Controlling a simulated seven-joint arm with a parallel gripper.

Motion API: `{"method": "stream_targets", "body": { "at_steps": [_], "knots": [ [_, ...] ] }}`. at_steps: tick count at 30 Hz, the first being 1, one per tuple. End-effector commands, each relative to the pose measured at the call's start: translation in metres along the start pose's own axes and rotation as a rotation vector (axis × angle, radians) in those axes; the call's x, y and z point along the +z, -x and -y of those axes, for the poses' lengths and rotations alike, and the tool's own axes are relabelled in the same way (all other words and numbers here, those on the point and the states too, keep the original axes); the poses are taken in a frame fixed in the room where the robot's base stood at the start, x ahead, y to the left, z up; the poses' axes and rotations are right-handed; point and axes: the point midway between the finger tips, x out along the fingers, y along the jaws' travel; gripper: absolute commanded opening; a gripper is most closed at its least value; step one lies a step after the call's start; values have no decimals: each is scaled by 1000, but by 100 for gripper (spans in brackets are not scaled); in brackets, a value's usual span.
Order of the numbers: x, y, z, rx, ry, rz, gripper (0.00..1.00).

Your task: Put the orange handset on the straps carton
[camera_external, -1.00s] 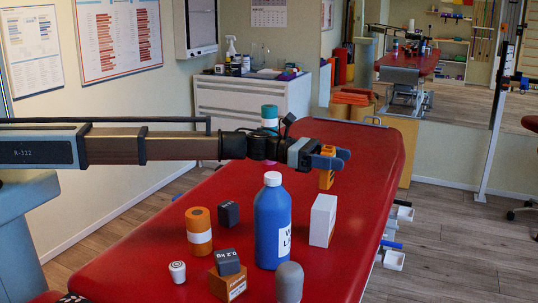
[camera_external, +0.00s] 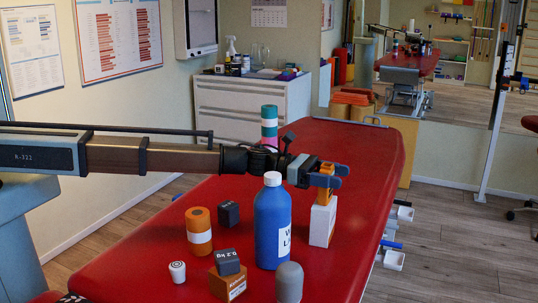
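My gripper (camera_external: 328,178), with blue fingers, is shut on the orange handset (camera_external: 325,197) and holds it upright. The handset's lower end meets the top of a white carton (camera_external: 322,225) in the picture; whether it touches or is just above, I cannot tell. I cannot read which carton is the straps one.
A tall blue bottle (camera_external: 271,228) stands just left of the white carton. An orange roll (camera_external: 199,232), dark cube (camera_external: 229,213), white-topped jar (camera_external: 177,271), grey cylinder (camera_external: 289,283) and teal-and-pink stack (camera_external: 269,125) share the red table (camera_external: 355,150). The table's far end is clear.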

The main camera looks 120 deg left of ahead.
Motion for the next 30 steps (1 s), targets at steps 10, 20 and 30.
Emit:
{"method": "stream_targets", "body": {
  "at_steps": [10,20,30],
  "knots": [
    [0,0,0,0,0,0,83],
    [3,12,0,2,0,0,83],
    [3,68,2,2,0,0,83]
  ]
}}
